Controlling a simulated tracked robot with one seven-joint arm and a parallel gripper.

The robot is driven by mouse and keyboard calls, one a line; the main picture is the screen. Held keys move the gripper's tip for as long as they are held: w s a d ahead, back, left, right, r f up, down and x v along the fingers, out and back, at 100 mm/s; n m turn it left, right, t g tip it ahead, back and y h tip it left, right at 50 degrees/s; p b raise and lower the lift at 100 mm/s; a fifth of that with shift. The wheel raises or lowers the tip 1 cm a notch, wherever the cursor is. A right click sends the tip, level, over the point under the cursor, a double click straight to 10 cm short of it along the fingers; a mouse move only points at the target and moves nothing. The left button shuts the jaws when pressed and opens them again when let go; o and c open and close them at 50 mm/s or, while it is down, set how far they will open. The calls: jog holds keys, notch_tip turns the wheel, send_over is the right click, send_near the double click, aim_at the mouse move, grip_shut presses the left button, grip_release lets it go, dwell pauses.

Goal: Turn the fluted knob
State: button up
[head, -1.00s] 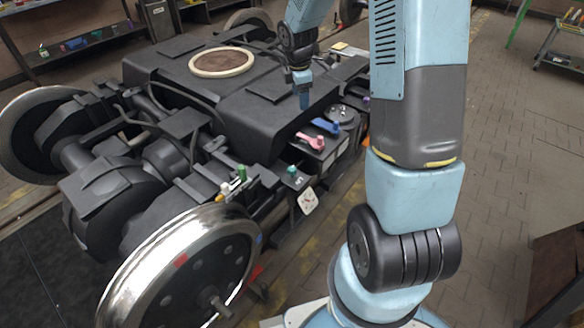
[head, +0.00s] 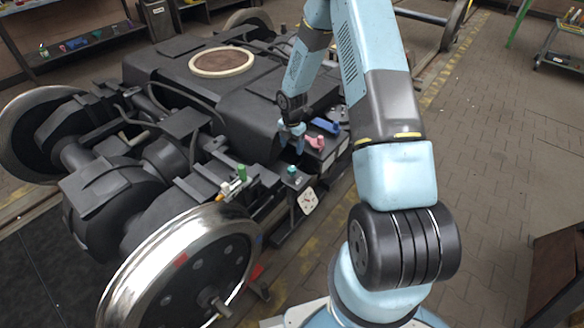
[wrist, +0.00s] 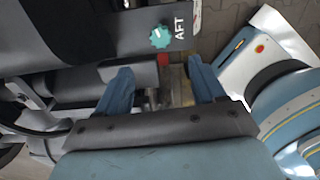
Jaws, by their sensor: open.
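The fluted knob (head: 292,171) is small and teal and sits on a dark box at the near right side of the bogie. In the wrist view the knob (wrist: 160,37) shows a toothed rim and a light mark, beside white "AFT" lettering. My gripper (wrist: 160,75) is open, with two blue fingers and nothing held between them. The knob lies beyond the fingertips in that view, apart from them. In the head view my gripper (head: 293,148) hangs above and behind the knob, close to the pink lever.
A pink lever (head: 314,142) and a blue lever (head: 325,126) stand just behind the knob. A green-topped part (head: 241,172) stands to its left. A white dial plate (head: 308,200) is on the box's front. A large wheel (head: 180,270) stands near left.

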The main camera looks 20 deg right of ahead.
aim_at(292, 169)
notch_tip(292, 169, down, 12)
jog(key=shift+f, duration=0.25)
dwell(0.3)
jog(key=shift+c, duration=0.5)
jog(key=c, duration=1)
jog(key=shift+o, duration=0.2)
jog(key=shift+m, duration=0.4)
